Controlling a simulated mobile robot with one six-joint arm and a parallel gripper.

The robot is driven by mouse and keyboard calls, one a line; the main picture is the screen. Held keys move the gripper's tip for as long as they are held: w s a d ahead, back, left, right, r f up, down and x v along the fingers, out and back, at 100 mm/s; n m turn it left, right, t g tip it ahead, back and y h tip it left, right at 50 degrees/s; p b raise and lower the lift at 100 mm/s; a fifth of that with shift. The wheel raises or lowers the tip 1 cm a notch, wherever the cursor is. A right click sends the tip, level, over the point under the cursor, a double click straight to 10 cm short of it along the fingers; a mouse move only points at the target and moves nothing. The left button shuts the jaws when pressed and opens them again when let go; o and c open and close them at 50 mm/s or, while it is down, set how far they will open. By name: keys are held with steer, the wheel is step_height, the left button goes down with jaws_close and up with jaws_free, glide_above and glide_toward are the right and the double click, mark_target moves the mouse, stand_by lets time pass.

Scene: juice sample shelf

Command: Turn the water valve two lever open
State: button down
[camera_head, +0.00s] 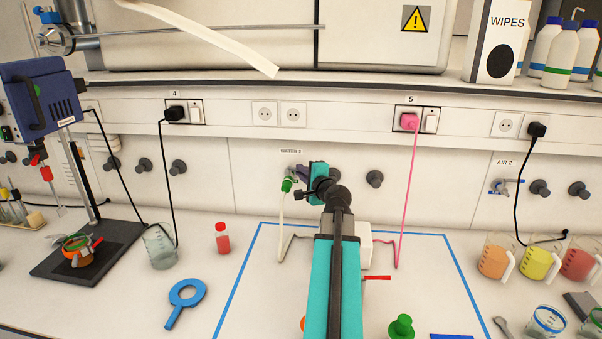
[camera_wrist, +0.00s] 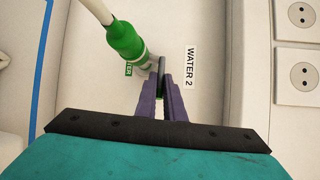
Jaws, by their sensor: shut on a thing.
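The water valve two is on the back wall beside the WATER 2 label (camera_head: 291,151), which also shows in the wrist view (camera_wrist: 190,68). A green hose connector (camera_head: 287,184) with a pale hose is on the valve; in the wrist view the green connector (camera_wrist: 126,42) is at upper left. My gripper (camera_head: 304,192) is at the wall just right of the connector. In the wrist view its purple fingers (camera_wrist: 161,88) are shut on the narrow valve lever (camera_wrist: 162,64). Much of the lever is hidden between the fingers.
A white box (camera_head: 357,245) stands behind my arm in a blue-taped area. A pink cable (camera_head: 412,190) hangs on the right. A red-capped bottle (camera_head: 222,238) and blue magnifier-shaped item (camera_head: 186,298) are at left. A shelf edge (camera_head: 250,82) runs above.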

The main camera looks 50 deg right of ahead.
steer(key=shift+a, duration=0.15)
steer(key=c, duration=1.8)
jaws_free()
steer(key=shift+c, duration=0.2)
steer(key=shift+s, duration=0.1)
steer(key=shift+s, duration=0.1)
steer(key=f+b+v, duration=0.1)
steer(key=b+v, duration=0.5)
steer(key=v, duration=0.2)
steer(key=shift+r+b, duration=0.3)
steer(key=shift+r, duration=0.1)
steer(key=b, duration=0.1)
steer(key=s+b, duration=0.1)
steer(key=b, duration=0.1)
steer(key=shift+s+a+r, duration=0.1)
steer(key=shift+s+a, duration=0.05)
steer(key=shift+a, duration=0.15)
